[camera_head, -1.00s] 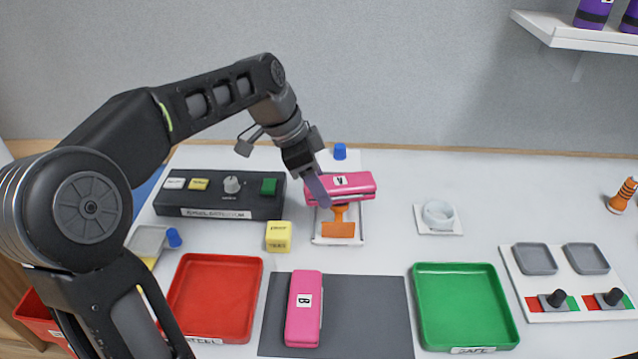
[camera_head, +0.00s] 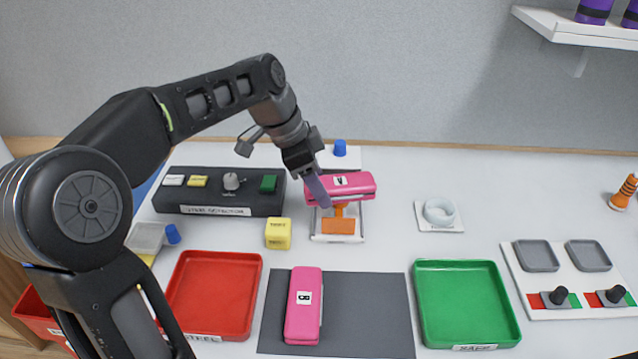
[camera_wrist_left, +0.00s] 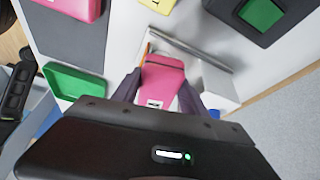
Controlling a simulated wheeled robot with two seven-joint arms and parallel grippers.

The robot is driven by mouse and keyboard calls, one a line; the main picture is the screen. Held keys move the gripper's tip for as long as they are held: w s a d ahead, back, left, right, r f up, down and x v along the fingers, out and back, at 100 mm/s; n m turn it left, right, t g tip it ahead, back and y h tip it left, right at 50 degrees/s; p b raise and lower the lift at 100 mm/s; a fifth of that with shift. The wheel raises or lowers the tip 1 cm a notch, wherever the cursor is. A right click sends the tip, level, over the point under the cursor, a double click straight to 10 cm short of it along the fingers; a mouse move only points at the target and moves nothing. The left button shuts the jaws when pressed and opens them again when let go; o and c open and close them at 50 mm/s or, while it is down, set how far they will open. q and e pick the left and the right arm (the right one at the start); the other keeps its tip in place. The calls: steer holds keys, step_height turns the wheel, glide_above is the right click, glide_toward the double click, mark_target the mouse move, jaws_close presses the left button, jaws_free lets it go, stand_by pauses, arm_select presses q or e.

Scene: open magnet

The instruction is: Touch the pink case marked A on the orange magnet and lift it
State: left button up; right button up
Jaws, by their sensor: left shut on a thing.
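The pink case marked A (camera_head: 351,187) is at the orange magnet (camera_head: 339,224), over its upper part, at the back middle of the table. I cannot tell whether case and magnet touch. My left gripper (camera_head: 319,192) is shut on this case; in the left wrist view the case (camera_wrist_left: 163,82) sits between the two fingers. The orange magnet stands on a white base and is partly hidden by the case. A second pink case marked B (camera_head: 304,312) lies on the dark grey mat. My right gripper is not in view.
A red tray (camera_head: 258,290) and a green tray (camera_head: 418,300) flank the grey mat (camera_head: 370,320). A black steel detector box (camera_head: 200,203) and a yellow cube (camera_head: 278,233) are left of the magnet.

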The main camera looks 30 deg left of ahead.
arm_select(q)
steer(key=shift+r+p, duration=0.9)
steer(key=shift+r, duration=0.35)
stand_by(1.3)
steer(key=shift+r+p, duration=2.35)
steer(key=shift+r, duration=0.75)
